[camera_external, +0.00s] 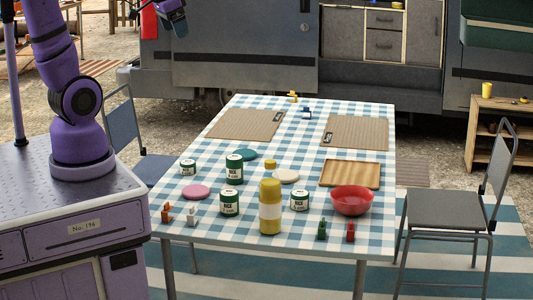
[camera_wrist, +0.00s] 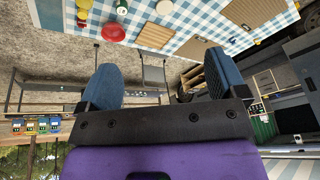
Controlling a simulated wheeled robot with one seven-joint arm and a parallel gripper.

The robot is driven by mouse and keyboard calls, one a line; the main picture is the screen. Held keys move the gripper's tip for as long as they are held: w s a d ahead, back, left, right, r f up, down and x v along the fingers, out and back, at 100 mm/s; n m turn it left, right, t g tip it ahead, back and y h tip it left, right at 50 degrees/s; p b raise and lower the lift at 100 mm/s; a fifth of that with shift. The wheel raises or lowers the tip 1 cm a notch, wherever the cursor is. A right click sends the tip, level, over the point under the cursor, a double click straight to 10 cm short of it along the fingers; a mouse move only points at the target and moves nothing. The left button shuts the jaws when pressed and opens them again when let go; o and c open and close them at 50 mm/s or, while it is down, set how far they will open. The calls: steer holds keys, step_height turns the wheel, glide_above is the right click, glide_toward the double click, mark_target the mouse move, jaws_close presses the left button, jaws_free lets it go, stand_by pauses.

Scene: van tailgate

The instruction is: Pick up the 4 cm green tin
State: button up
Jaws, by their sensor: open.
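Several green tins with white labels stand upright on the checked table (camera_external: 330,232) in the external view. A small one (camera_external: 188,167) is at the left, a tall one (camera_external: 234,168) is beside it, and two more stand nearer, one in front (camera_external: 229,202) and one to the right (camera_external: 299,200). The label print is too small to tell which is the 4 cm tin. My gripper (camera_wrist: 152,82) is open and empty in the wrist view. It is raised at the top of the external view, partly cut off, far from the tins.
A yellow bottle (camera_external: 270,207), red bowl (camera_external: 352,200), wooden tray (camera_external: 350,182), pink disc (camera_external: 196,192), teal disc (camera_external: 245,154) and cream disc (camera_external: 286,176) share the table. Chairs flank the table; the van (camera_external: 245,45) is behind.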

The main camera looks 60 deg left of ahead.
steer(key=w+a+f+g, duration=0.1)
steer(key=w+a+f, duration=0.65)
steer(key=w, duration=0.25)
steer(key=m+g, duration=0.2)
steer(key=g, duration=0.1)
glide_above(189, 162)
steer(key=shift+h, duration=0.4)
steer(key=f, duration=3.6)
steer(key=shift+w+d+f, duration=0.15)
steer(key=shift+w+d, duration=0.05)
steer(key=shift+d, duration=0.1)
step_height(189, 162, down, 5)
steer(key=shift+r, duration=0.1)
steer(key=shift+s+a+f, duration=0.1)
steer(key=shift+a+f, duration=0.15)
steer(key=shift+f, duration=1.1)
steer(key=shift+s+a+f, duration=0.1)
steer(key=shift+a+f, duration=0.1)
steer(key=shift+f, duration=1.15)
steer(key=c, duration=1)
steer(key=shift+r, duration=0.1)
steer(key=shift+c, duration=0.2)
